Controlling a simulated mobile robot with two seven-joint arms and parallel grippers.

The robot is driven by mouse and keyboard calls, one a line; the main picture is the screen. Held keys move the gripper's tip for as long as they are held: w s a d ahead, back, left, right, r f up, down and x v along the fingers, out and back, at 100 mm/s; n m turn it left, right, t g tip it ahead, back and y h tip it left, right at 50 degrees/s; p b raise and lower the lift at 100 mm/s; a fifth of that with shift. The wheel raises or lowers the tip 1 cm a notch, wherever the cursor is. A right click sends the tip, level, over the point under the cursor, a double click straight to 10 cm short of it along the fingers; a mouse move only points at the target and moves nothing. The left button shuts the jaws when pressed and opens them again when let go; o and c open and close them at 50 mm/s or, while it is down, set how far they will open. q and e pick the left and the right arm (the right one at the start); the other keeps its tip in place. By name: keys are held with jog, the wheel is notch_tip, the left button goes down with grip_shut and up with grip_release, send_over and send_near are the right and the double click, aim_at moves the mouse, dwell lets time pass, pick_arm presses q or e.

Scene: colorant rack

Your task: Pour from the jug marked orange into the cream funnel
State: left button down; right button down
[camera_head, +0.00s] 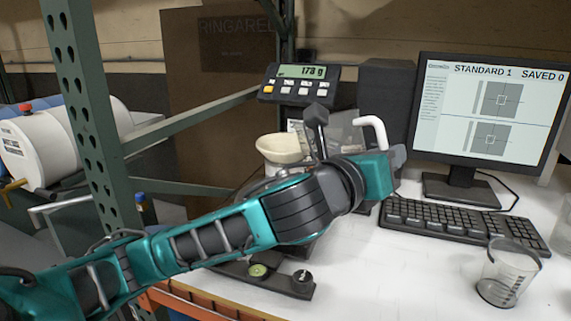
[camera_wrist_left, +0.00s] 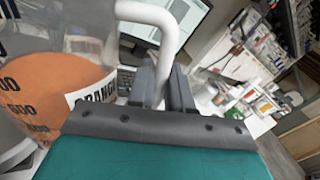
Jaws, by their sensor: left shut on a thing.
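My left gripper (camera_head: 382,172) is shut on the white handle of a clear jug (camera_head: 345,133), behind my arm in the head view. In the left wrist view the handle runs between the fingers (camera_wrist_left: 165,88). There the jug (camera_wrist_left: 50,92) holds orange liquid, with dark graduation marks and a partly hidden label reading "ORANG". The cream funnel (camera_head: 284,148) is left of the jug in the head view, its lower part hidden by my arm. I cannot tell how far the jug is tilted, and no stream shows. My right gripper is not in view.
A scale display (camera_head: 300,72) reads 178 g behind the funnel. A monitor (camera_head: 487,110) and keyboard (camera_head: 460,228) stand at the right. An empty-looking clear beaker (camera_head: 508,273) stands at the front right. A green rack post (camera_head: 90,130) rises at the left.

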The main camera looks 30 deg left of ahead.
pick_arm(q)
jog(key=f+m, duration=0.1)
jog(key=f, duration=0.1)
jog(key=d+f+m+b, duration=0.1)
jog(key=f, duration=0.1)
jog(key=shift+s+d+f+b, duration=0.1)
jog(key=shift+f+b, duration=0.2)
jog(key=shift+f, duration=0.1)
jog(key=r+m+p, duration=0.2)
jog(key=p, duration=0.1)
jog(key=shift+d, duration=0.35)
dwell(2.2)
